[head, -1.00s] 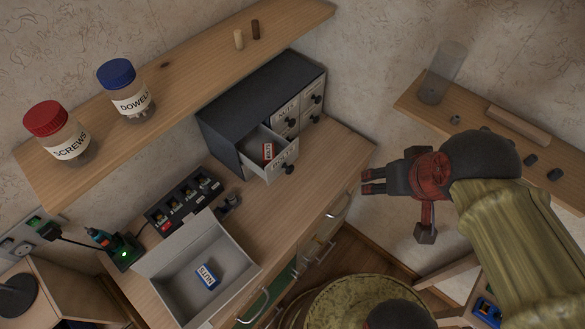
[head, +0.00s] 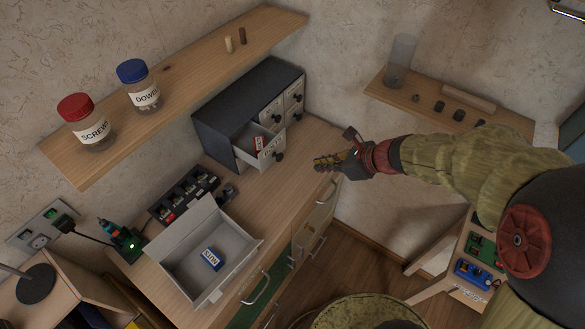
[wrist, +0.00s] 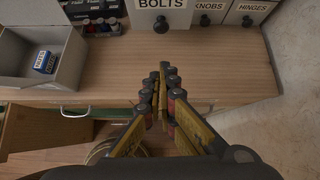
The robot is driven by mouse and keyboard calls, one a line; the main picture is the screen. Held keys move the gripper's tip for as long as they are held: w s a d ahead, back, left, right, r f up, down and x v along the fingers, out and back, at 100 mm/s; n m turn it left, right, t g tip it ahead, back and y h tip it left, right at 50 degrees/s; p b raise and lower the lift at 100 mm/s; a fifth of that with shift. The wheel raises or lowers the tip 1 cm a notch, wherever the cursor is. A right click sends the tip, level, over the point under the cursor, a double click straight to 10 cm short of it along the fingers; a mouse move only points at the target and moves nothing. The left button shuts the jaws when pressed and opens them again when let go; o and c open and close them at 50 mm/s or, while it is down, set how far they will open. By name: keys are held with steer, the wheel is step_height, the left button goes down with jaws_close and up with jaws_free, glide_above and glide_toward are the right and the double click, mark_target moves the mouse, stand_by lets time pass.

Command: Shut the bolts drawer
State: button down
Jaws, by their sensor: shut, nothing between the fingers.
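The bolts drawer (head: 270,152) sticks out of the dark drawer cabinet (head: 245,105) on the workbench, with a red-and-white box (head: 258,144) inside it. Its label and black knob (wrist: 161,24) show at the top of the wrist view. My gripper (head: 322,164) is shut and empty, to the right of the drawer and apart from it, near the bench's front edge. In the wrist view the fingertips (wrist: 164,70) meet below the drawer front, with bare bench between.
An open grey box (head: 207,255) holding a blue nuts box (head: 212,258) sits at the bench's left. The black organizer tray (head: 183,195) lies behind it. Other cabinet drawers, knobs (wrist: 205,20) and hinges (wrist: 247,20), are shut. The bench right of the cabinet is clear.

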mark_target(263, 146)
steer(key=a+r+b+x, duration=0.1)
steer(key=x, duration=0.5)
steer(key=w+r+b+x, duration=0.1)
steer(key=b+x, duration=0.1)
steer(key=x, duration=0.5)
steer(key=shift+a, duration=0.3)
steer(key=w+a, duration=0.2)
steer(key=a, duration=0.1)
steer(key=w+a, duration=0.2)
steer(key=a, duration=0.1)
steer(key=w+a+p, duration=0.1)
steer(key=w+a, duration=0.2)
steer(key=shift+w+a+r, duration=0.1)
steer(key=shift+w+r, duration=0.05)
